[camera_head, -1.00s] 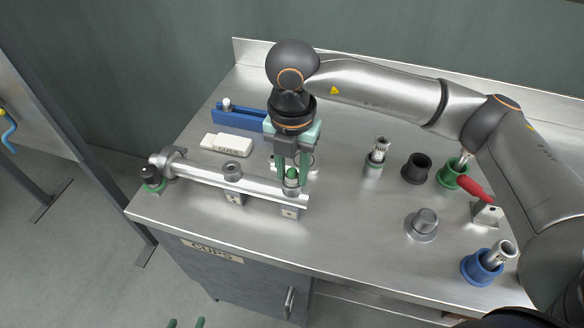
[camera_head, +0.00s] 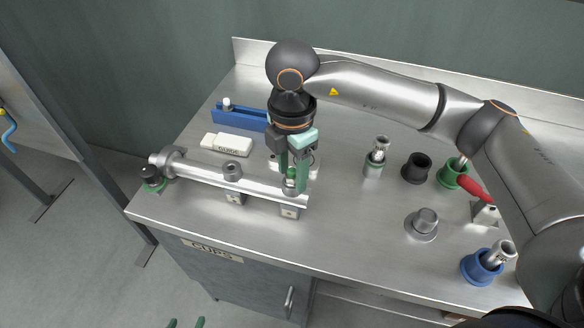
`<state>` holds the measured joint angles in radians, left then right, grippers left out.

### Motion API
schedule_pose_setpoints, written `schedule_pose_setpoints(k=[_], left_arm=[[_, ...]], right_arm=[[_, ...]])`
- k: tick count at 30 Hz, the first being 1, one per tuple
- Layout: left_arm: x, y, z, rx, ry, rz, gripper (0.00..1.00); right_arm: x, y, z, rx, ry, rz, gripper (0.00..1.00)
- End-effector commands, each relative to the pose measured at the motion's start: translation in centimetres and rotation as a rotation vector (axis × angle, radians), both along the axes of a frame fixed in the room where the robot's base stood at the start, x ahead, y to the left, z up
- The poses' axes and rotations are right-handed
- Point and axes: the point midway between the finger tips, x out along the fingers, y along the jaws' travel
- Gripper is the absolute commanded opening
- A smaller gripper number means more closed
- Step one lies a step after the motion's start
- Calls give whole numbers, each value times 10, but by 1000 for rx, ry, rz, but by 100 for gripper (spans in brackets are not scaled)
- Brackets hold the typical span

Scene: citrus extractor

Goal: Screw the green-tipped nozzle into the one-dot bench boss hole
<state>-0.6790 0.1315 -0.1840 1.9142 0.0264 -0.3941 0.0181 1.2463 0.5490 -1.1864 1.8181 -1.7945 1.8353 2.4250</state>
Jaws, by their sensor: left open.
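The green-tipped nozzle (camera_head: 290,174) stands upright at the boss on the right end of the metal pipe (camera_head: 262,186); how deep it sits is hidden. A small tag (camera_head: 289,213) is below that boss, its marks too small to read surely. My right gripper (camera_head: 293,182) points down with its green fingers around the nozzle; whether they press on it cannot be told. A second boss (camera_head: 232,169), with its own tag (camera_head: 236,199), is mid-pipe. My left gripper (camera_head: 186,323) shows only its green fingertips at the bottom edge, apart and empty, away from the bench.
A blue rail (camera_head: 238,116) and white blocks (camera_head: 226,144) lie behind the pipe. To the right stand a grey-and-green holder (camera_head: 373,168), a black cup (camera_head: 416,167), a green cup (camera_head: 449,174), a grey knob (camera_head: 424,222), a red-handled lever (camera_head: 473,189) and a blue cup (camera_head: 480,269).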

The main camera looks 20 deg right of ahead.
Motion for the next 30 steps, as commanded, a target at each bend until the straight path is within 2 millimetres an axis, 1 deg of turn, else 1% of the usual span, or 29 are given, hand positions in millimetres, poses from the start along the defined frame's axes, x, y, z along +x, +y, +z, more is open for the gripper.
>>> schedule_pose_setpoints(k=[4,7,24,27,30], left_arm=[[0,0,0,0,0,0,67],[0,0,0,0,0,0,67],[0,0,0,0,0,0,67],[0,0,0,0,0,0,67],[0,0,0,0,0,0,67]], right_arm=[[0,0,0,0,0,10,54],[0,0,0,0,-1,86,54],[0,0,0,0,0,866,54],[0,0,0,-1,-1,976,54],[0,0,0,0,0,1037,54]])
